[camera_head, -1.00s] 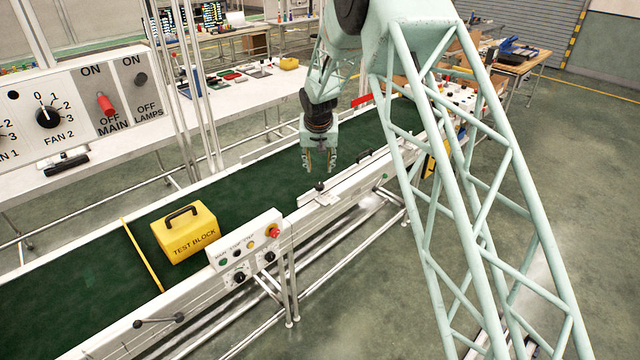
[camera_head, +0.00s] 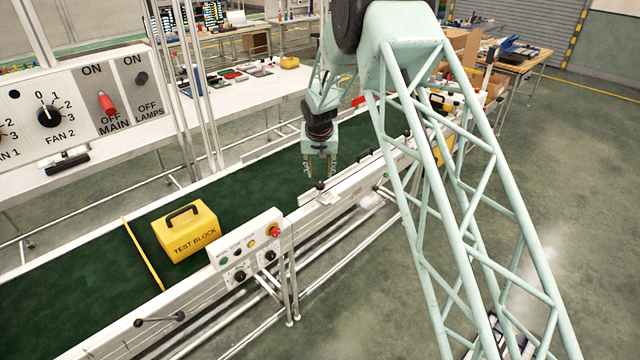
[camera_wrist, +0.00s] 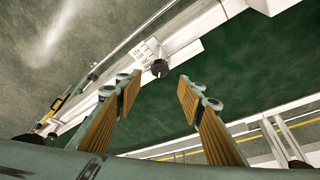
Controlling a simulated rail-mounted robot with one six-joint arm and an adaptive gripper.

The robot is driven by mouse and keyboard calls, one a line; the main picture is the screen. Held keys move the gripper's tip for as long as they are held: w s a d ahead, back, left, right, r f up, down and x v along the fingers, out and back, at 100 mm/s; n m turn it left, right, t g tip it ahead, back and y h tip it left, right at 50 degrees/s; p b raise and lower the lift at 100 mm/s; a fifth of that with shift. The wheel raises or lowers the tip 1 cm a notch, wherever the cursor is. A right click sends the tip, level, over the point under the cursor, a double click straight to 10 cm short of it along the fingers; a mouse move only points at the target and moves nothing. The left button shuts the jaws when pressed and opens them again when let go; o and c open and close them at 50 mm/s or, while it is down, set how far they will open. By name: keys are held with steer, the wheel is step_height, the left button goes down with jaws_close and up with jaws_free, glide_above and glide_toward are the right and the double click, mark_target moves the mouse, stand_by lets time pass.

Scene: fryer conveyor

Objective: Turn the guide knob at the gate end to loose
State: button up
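A small black knob (camera_head: 319,186) sits on the white guide rail at the near edge of the green belt, beside a small pale plate (camera_head: 329,198). In the wrist view the knob (camera_wrist: 160,68) shows just beyond the gap between the fingertips, with the marked plate (camera_wrist: 146,50) beside it. The plate's lettering and the knob's setting are too small to read. My gripper (camera_head: 320,172) points down over the belt edge, close above the knob in the picture. Its two tan-padded fingers (camera_wrist: 157,90) are apart with nothing between them; no contact with the knob shows.
A yellow test block (camera_head: 186,232) and a yellow bar (camera_head: 142,254) are on the belt at left. A control box (camera_head: 246,250) with buttons stands at the near side. A black handle (camera_head: 365,154) lies farther along the rail. A red bar (camera_head: 361,100) is at the far end.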

mark_target(320, 184)
steer(key=shift+x, duration=4.65)
steer(key=shift+c, duration=0.4)
steer(key=c, duration=0.7)
